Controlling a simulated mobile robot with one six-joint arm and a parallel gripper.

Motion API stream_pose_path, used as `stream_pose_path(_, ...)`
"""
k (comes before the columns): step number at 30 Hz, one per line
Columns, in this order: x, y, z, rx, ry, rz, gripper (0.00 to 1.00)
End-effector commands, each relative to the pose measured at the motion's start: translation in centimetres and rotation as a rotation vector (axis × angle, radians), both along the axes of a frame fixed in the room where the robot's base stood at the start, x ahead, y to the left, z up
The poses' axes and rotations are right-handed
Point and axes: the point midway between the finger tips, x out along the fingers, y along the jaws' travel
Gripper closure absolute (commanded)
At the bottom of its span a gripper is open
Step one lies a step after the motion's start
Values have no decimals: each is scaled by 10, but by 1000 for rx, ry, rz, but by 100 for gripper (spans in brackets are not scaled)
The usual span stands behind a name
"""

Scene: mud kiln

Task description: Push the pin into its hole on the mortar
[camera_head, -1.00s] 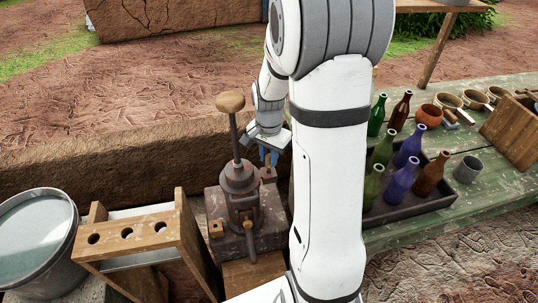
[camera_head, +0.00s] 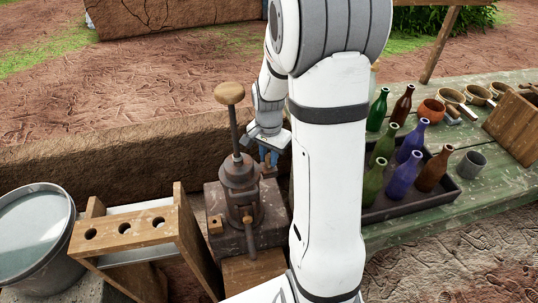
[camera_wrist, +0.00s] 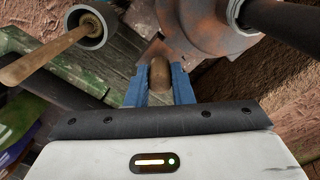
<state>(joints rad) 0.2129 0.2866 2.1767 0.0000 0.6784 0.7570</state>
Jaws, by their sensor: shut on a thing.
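The mortar (camera_head: 238,178) is a dark, rusty metal vessel on a block, with a rod and wooden knob rising from its top. Its rusty body (camera_wrist: 195,22) fills the top of the wrist view. My gripper (camera_head: 268,158) is at the mortar's right side, low beside its rim. In the wrist view, the blue fingers (camera_wrist: 160,82) are shut on the brown, round-ended pin (camera_wrist: 159,72). The pin's end is close to a rusty lug of the mortar. The hole is hidden, and I cannot tell how deep the pin sits.
A wooden rack (camera_head: 128,234) with round holes and a bucket (camera_head: 32,238) stand left of the mortar. A bottle tray (camera_head: 412,208) is on the green table at right, beyond my arm. A grey cup (camera_wrist: 94,28) with a wooden-handled tool shows in the wrist view.

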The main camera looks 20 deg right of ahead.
Motion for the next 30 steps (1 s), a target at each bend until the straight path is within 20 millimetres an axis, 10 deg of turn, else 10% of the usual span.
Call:
stream_pose_path(6,0,0,-6,0,0,0,96)
stream_pose_path(7,0,0,-6,0,0,0,78)
stream_pose_path(16,0,-1,-5,0,0,-1,54)
stream_pose_path(30,1,-1,26,-1,-6,-2,54)
